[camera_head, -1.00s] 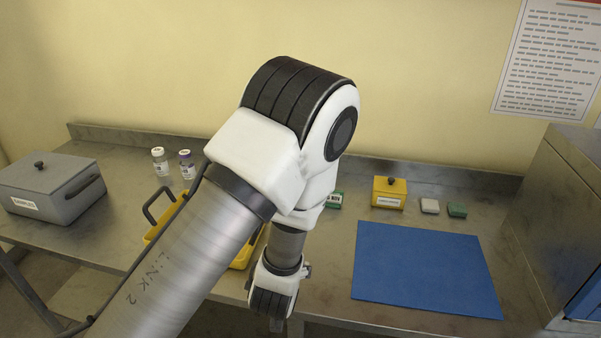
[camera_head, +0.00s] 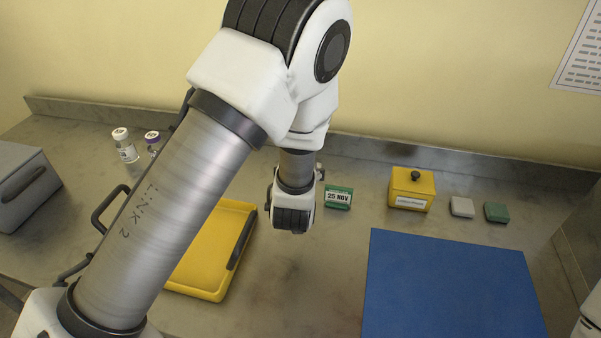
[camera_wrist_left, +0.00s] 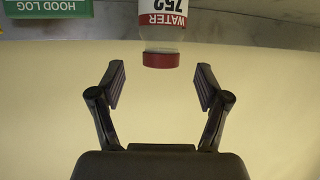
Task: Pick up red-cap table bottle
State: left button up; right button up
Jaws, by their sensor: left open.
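The red-cap bottle (camera_wrist_left: 162,45) shows upside down at the top centre of the left wrist view. It is clear with a white label reading "WATER 752", and its red cap (camera_wrist_left: 161,61) points down in that picture. My left gripper (camera_wrist_left: 160,80) is open and empty, its two fingers spread to either side of the cap's line, with the cap centred between them in the picture. I cannot tell the remaining distance. In the head view my left wrist (camera_head: 293,205) is over the table, and the bottle and fingers are hidden behind my arm. My right gripper is not in view.
A yellow tray (camera_head: 205,270) and a blue mat (camera_head: 445,290) lie nearer. Two small vials (camera_head: 125,146) and a grey box (camera_head: 22,190) are at left.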

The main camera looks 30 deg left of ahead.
pick_arm(q)
jog(key=x, duration=0.5)
jog(key=shift+a+f+p, duration=0.1)
jog(key=shift+f+p, duration=0.2)
jog(key=shift+s+r, duration=0.15)
jog(key=shift+s, duration=0.05)
jog(key=shift+s+d+r, duration=0.1)
jog(key=shift+d+r, duration=0.05)
jog(key=shift+d, duration=0.05)
jog(key=c, duration=1.3)
